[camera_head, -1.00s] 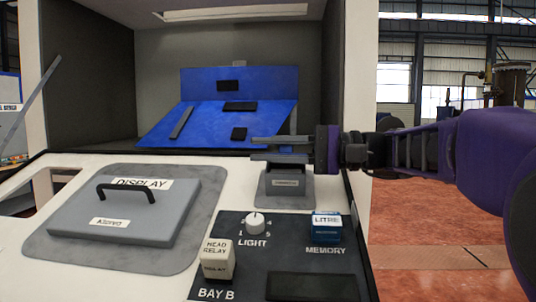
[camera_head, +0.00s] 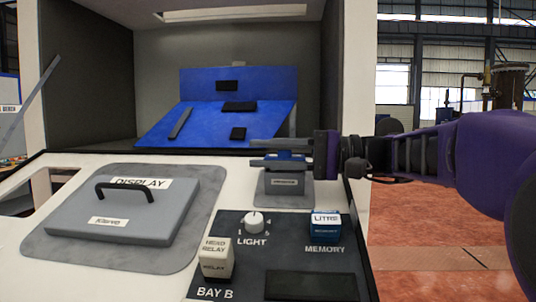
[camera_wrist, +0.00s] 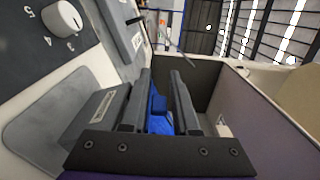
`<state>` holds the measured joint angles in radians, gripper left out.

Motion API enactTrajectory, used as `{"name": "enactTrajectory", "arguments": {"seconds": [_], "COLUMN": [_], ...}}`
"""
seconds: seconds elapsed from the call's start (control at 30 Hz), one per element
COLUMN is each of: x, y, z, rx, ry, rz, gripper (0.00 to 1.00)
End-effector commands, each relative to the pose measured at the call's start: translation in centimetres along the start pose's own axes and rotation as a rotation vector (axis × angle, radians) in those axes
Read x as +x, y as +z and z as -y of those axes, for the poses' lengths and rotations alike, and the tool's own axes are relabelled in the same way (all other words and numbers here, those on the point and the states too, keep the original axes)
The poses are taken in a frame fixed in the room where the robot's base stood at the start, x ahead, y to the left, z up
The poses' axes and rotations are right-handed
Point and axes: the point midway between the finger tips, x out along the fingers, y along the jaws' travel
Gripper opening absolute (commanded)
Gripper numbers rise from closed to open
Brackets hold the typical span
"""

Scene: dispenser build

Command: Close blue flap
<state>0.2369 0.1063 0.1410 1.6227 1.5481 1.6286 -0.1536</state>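My gripper (camera_head: 258,152) is at the right of the console, just above a small grey labelled housing (camera_head: 285,186). Its two dark fingers point left and stand apart, one above the other. A small blue part (camera_wrist: 158,118) shows in the gap between the fingers in the wrist view; a bit of blue also shows there in the head view. I cannot tell whether it is the flap or whether a finger touches it. A large blue sloped panel (camera_head: 205,128) with dark blocks lies in the bay behind, below an upright blue panel (camera_head: 262,82).
A grey display cover (camera_head: 130,218) with a black handle lies at the left. A white light knob (camera_head: 253,222), a blue-and-white memory button (camera_head: 325,227) and a cream relay button (camera_head: 216,258) stand in front. The bay's right wall (camera_head: 339,75) rises close behind my gripper.

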Motion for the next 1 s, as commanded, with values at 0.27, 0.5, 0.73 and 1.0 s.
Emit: {"name": "enactTrajectory", "arguments": {"seconds": [0.27,0.5,0.73,1.0], "x": [0.0,0.0,0.0,0.0], "y": [0.0,0.0,-0.1,-0.8], "z": [-0.1,-0.2,0.3,2.3], "rx": [0.003,0.005,0.082,0.374], "ry": [0.001,0.002,0.003,0.002], "rz": [0.0,0.001,0.001,0.001], "gripper": [0.48,0.48,0.48,0.48]}}
